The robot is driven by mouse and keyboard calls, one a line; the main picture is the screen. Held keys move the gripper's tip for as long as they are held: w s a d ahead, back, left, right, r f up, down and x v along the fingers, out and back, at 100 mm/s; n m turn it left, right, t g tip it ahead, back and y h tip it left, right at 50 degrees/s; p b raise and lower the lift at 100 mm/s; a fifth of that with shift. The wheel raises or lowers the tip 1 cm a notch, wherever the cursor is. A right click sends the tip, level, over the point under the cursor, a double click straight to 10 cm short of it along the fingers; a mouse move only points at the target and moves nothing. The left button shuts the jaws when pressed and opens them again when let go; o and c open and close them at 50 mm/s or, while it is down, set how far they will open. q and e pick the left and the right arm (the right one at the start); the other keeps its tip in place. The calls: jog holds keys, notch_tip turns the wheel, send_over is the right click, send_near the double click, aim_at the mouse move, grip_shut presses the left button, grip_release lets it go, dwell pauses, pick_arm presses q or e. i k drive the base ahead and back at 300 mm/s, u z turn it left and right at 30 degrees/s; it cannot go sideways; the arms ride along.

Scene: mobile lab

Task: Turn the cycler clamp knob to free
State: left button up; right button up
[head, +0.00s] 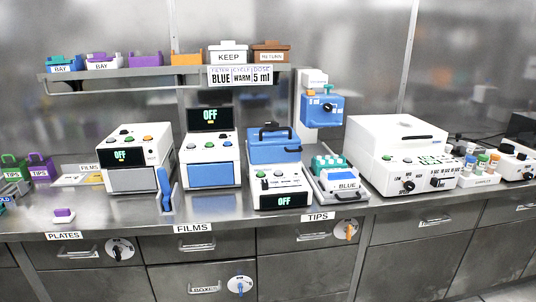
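No part carries a readable "cycler" or "clamp" label, so I cannot tell for certain which machine is the cycler. A white machine with a blue lid (274,147) stands mid-counter. It has a black handle on top, small buttons, a dark knob-like part (264,186) on its front and a display (281,201) reading OFF. The knob's setting is too small to read. A blue unit (322,109) on the wall behind also bears a black knob (327,107). Neither of my grippers is in view.
Two white machines (136,158) (211,150) also show OFF. A blue upright piece (165,189) stands between them. A blue-labelled tray (341,185) and a large white machine (396,150) stand to the right. A sign (240,76) reads BLUE, WARM, 5 ml.

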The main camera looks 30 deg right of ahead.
aim_at(269, 123)
jog(key=z, duration=2.6)
jog(key=i, duration=1)
jog(key=u, duration=2.1)
